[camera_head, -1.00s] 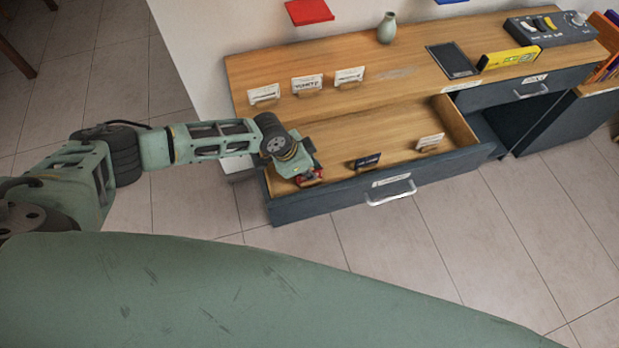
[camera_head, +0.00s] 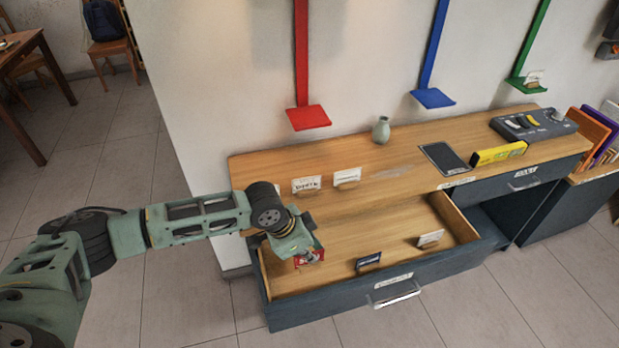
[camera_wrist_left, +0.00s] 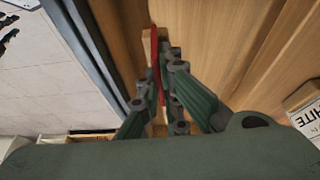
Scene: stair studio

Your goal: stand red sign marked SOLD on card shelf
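My left gripper (camera_head: 308,264) is shut on a red sign (camera_head: 311,256) over the left part of the open drawer (camera_head: 330,288). In the left wrist view the thin red sign (camera_wrist_left: 155,60) stands edge-on between the fingers (camera_wrist_left: 168,88), with pale wood beside it. Its lettering cannot be read. On the wall are a red shelf (camera_head: 308,117), a blue shelf (camera_head: 433,98) and a green shelf (camera_head: 527,85). The green one carries a white card; the red and blue ones look bare. Which is the card shelf, I cannot tell. My right gripper is out of view.
A dark sign (camera_head: 368,261) and a white sign (camera_head: 430,238) stand in the drawer. White cards (camera_head: 306,184) in holders, a vase (camera_head: 381,130), a dark tablet (camera_head: 444,157), a yellow box (camera_head: 498,153) and a control panel (camera_head: 533,123) are on the desk (camera_head: 290,160).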

